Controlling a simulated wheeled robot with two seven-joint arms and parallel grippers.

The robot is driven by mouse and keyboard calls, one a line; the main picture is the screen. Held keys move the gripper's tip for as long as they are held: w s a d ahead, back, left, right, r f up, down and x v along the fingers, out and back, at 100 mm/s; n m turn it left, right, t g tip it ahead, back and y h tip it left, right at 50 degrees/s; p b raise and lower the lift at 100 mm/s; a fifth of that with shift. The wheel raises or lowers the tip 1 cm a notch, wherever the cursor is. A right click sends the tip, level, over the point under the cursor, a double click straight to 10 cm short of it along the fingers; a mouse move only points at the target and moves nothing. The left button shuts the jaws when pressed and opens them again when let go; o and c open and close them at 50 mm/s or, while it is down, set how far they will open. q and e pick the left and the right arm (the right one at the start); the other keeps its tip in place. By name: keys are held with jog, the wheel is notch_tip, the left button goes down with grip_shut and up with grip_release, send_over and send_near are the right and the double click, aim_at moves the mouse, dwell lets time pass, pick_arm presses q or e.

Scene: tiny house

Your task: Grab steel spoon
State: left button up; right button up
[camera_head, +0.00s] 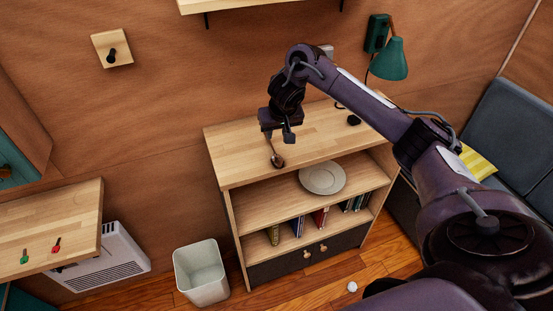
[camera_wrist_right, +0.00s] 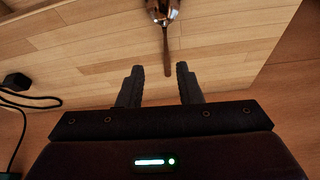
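The steel spoon (camera_head: 277,159) lies on the light wooden top of the shelf cabinet (camera_head: 230,167), near its front edge. In the right wrist view the spoon (camera_wrist_right: 165,38) has its shiny bowl at the top edge, partly cut off, and its handle points down toward the gap between my fingers. My right gripper (camera_head: 278,137) is above the cabinet top, just behind the spoon. In the right wrist view the right gripper (camera_wrist_right: 160,69) has its two fingers apart, with the handle's end near the fingertips. Contact is not visible. My left gripper is not in view.
A grey plate (camera_head: 322,178) sits on the shelf below, above several books (camera_head: 320,217). A green lamp (camera_head: 390,60) is on the wall. A dark object with a cable (camera_wrist_right: 17,81) lies left of the gripper. A white bin (camera_head: 201,272) stands left of the cabinet.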

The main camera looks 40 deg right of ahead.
aim_at(272, 147)
jog(key=shift+a+x, duration=0.25)
jog(key=shift+x, duration=0.9)
jog(key=shift+a+p+x, duration=0.15)
jog(key=shift+x, duration=1.05)
jog(key=shift+a+p+x, duration=0.15)
jog(key=shift+x, duration=1.1)
jog(key=shift+s, duration=0.1)
grip_shut()
